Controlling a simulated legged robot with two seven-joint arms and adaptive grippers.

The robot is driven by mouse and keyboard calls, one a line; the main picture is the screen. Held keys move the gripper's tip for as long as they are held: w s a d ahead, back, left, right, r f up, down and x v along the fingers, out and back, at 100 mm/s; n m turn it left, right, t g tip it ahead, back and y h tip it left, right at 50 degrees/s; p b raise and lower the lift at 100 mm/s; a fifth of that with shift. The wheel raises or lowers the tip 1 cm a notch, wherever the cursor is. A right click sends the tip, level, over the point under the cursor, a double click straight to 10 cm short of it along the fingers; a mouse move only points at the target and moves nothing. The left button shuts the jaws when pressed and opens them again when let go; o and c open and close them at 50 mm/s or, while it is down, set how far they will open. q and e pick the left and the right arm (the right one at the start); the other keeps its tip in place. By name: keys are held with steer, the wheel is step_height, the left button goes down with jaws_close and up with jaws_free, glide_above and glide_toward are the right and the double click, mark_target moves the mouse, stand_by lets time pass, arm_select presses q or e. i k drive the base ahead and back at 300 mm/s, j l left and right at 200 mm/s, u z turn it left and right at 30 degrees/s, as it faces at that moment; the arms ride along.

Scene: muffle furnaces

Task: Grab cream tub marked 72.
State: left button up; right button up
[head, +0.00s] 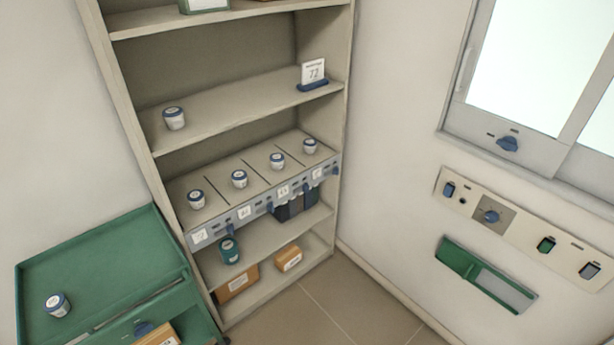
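A white card reading 72 (313,72) stands in a blue holder at the right end of the second shelf from the top in view. A cream tub with a blue rim (174,119) stands alone at the left of that same shelf. Several similar tubs stand in a row on the divided shelf below, from the left one (196,199) to the right one (310,146). Another similar tub (57,304) stands on the green cart. I cannot read a number on any tub. Neither of my grippers is in view.
The shelf unit (347,60) stands against the back wall. Small label cards line the divided shelf's front edge. A teal container (229,250) and brown boxes (238,285) are on lower shelves. The green cart (95,265) is at left. A control panel (490,216) is on the right wall.

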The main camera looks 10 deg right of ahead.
mark_target(196, 198)
steer(key=u, duration=0.35)
steer(key=i+l+u, duration=0.35)
steer(key=i+l, duration=0.15)
steer(key=l, duration=0.2)
steer(key=i+l+u, duration=0.2)
steer(key=l, duration=0.15)
steer(key=i+l+u, duration=0.2)
steer(key=l, duration=0.25)
